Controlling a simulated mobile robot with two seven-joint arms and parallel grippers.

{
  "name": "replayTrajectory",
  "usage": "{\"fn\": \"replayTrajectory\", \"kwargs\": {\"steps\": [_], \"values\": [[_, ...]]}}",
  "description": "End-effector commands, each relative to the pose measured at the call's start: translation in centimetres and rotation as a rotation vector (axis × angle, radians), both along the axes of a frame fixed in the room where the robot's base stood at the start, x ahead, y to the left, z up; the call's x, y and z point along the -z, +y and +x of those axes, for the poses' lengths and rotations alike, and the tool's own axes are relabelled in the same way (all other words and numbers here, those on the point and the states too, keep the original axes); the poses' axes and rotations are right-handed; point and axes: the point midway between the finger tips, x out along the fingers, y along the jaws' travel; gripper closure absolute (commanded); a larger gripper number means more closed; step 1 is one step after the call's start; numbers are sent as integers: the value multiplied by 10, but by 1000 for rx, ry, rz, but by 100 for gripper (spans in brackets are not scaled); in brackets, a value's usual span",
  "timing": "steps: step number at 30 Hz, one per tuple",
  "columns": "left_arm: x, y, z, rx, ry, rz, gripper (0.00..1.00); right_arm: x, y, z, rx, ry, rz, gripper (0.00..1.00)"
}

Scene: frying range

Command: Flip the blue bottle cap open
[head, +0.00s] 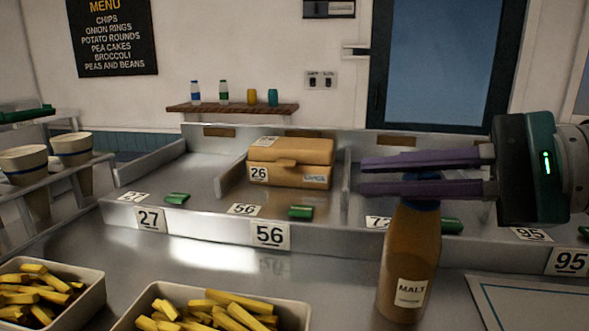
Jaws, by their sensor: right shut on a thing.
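The brown bottle (408,262) with a white MALT label stands upright on the steel counter at the right of centre in the head view. Its blue cap (424,205) is mostly hidden by my right gripper's fingers; a little blue shows just under the lower finger. My right gripper (365,178) comes in from the right, its two purple fingers lying level across the bottle's top and reaching past it to the left. It is shut on the cap. Whether the cap's lid is up cannot be seen. My left gripper is not in view.
Trays of chips (215,310) stand at the front left. Behind the bottle are numbered metal bays with green pieces (301,212) and a brown box (290,163). A framed white board (535,305) lies right of the bottle. Cups (24,160) stand at far left.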

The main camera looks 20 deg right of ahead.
Motion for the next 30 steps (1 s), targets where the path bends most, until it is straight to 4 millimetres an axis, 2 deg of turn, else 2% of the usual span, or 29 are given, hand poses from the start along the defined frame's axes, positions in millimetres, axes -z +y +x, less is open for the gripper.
{"fn": "replayTrajectory", "kwargs": {"steps": [20,30], "values": [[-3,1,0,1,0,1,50,-1,-1,1,-1,51,23,100],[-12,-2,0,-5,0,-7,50,-6,-4,6,0,252,131,100]]}}
